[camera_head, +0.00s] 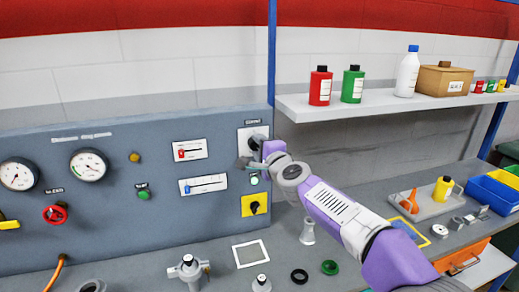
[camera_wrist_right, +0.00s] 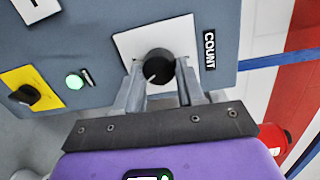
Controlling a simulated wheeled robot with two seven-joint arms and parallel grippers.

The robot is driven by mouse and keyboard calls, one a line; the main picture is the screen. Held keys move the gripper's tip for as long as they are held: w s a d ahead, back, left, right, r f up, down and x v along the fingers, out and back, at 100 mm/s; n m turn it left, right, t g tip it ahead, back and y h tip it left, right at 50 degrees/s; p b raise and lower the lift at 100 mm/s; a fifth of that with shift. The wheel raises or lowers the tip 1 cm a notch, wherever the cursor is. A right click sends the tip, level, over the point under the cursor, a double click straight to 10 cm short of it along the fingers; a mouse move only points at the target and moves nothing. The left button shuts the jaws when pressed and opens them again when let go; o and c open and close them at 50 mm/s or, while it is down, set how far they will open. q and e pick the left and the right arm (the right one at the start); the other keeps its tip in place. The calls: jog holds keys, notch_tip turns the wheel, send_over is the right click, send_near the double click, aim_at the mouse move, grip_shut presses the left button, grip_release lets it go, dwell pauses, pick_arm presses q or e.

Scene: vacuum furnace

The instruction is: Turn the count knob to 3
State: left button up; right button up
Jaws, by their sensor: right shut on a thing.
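The count knob (camera_wrist_right: 158,66) is a round black knob with a white pointer line, on a white plate (camera_wrist_right: 124,44) labelled COUNT. In the right wrist view the pointer line lies toward the lower left of the knob. My right gripper (camera_wrist_right: 160,80) is shut on the knob, one grey finger on each side. In the head view my right gripper (camera_head: 255,150) is at the upper right of the grey panel and covers most of the knob; the plate's top (camera_head: 246,131) shows above it. No numbers are readable around the knob. My left gripper is not in view.
Below the count knob are a green button (camera_head: 254,180) and a black knob on a yellow plate (camera_head: 254,205). Two slider plates (camera_head: 190,149) (camera_head: 203,184) sit to the left. A shelf with bottles (camera_head: 400,104) is at right. Fittings stand on the bench (camera_head: 215,245) below.

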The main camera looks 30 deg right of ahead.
jog(key=o, duration=1)
jog(key=shift+o, duration=0.2)
jog(key=s+a, duration=0.1)
jog(key=s, duration=0.6)
jog(key=shift+s+r+p, duration=0.2)
jog(key=shift+s+p, duration=0.05)
jog(key=shift+p, duration=0.15)
